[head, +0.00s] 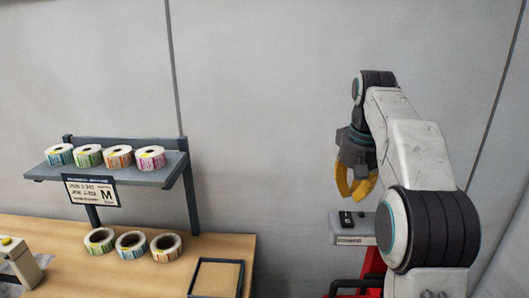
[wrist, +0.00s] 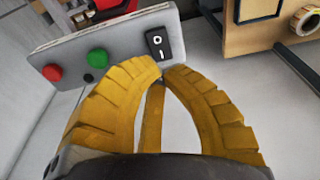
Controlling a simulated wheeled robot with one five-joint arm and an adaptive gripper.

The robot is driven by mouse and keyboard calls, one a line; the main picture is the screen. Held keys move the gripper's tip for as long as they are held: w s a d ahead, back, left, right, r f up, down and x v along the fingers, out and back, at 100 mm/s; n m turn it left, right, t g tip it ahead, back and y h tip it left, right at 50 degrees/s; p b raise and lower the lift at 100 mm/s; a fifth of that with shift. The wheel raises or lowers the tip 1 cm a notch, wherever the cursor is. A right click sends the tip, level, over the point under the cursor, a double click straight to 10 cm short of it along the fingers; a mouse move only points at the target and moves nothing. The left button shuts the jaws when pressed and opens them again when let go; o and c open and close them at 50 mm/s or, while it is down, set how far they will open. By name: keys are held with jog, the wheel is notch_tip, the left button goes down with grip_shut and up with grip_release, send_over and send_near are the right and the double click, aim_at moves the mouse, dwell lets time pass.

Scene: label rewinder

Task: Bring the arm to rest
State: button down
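My arm rises at the right of the head view and bends down to my gripper (head: 359,196). The gripper's yellow fingers point down above a grey control box (head: 346,240). In the wrist view the two curved fingertips (wrist: 163,70) come together with nothing seen between them. I cannot tell from the wrist view alone how far the tips are from the box.
A wooden table (head: 222,246) stands at the left with several label rolls (head: 131,244) and a black-edged tray (head: 216,279). A grey shelf (head: 110,168) above it holds more rolls and a sign (head: 90,191) marked M. Open space lies between table and control box.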

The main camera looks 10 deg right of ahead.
jog(key=s+a+f+t+b, duration=0.1)
jog(key=s+a+f, duration=0.1)
jog(key=s, duration=0.2)
jog(key=s+a+f+n+b, duration=0.1)
jog(key=s+a, duration=0.2)
jog(key=s, duration=0.2)
jog(key=s+a+f+t+b, duration=0.1)
jog(key=s+a+f, duration=0.1)
jog(key=s, duration=0.2)
jog(key=s+a+f+n+t+b, duration=0.1)
jog(key=s+a+f, duration=0.2)
jog(key=s+f, duration=0.8)
jog(key=shift+s+f+b, duration=0.3)
jog(key=shift+s, duration=0.7)
